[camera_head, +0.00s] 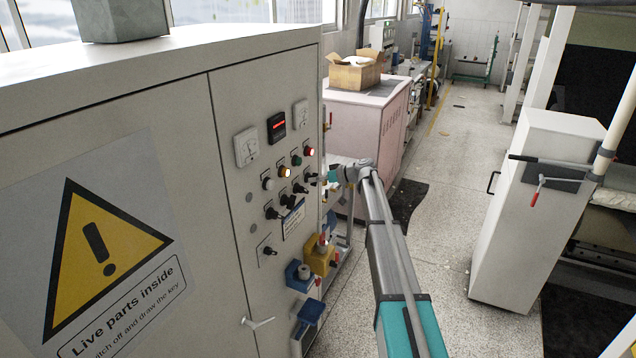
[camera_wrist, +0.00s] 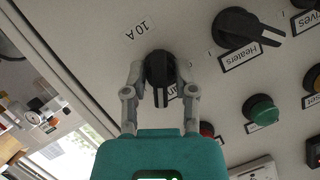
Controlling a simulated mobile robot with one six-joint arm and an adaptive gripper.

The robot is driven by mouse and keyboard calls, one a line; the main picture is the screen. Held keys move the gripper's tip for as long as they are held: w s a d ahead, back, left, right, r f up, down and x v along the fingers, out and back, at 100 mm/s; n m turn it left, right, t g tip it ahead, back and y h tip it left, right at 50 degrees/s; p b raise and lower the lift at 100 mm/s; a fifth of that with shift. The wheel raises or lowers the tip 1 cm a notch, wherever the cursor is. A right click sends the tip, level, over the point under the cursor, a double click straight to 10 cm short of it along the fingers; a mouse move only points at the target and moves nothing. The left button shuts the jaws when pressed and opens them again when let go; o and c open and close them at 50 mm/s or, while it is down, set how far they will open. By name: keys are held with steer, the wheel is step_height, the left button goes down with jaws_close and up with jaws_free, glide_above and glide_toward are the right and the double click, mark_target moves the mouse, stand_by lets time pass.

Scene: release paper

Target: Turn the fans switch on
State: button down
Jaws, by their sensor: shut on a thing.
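My gripper (camera_wrist: 160,82) has its two grey fingers closed around the sides of a black rotary knob (camera_wrist: 158,65) on the light panel. The knob's pointer hangs down between the fingers in the wrist view. The label beside it is mostly covered by a finger, so its word cannot be read; "10A" is printed near it. In the head view my gripper (camera_head: 326,177) is at the right edge of the cabinet's control panel, small and partly hidden by my wrist. A larger black knob labelled "Heaters" (camera_wrist: 248,30) is beside the held knob.
A green button (camera_wrist: 262,110) and a red button (camera_wrist: 207,129) are near my gripper. The cabinet (camera_head: 226,120) carries gauges, a lit red display (camera_head: 276,126) and several other knobs. Blue and yellow sockets (camera_head: 320,256) project below. Floor (camera_head: 450,200) is open to the right.

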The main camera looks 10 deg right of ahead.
steer(key=shift+a+m+g+y+b, duration=0.15)
steer(key=shift+m+g+y+b, duration=0.4)
steer(key=shift+m, duration=0.55)
steer(key=shift+y, duration=0.25)
steer(key=c, duration=0.7)
jaws_free()
steer(key=shift+s, duration=0.1)
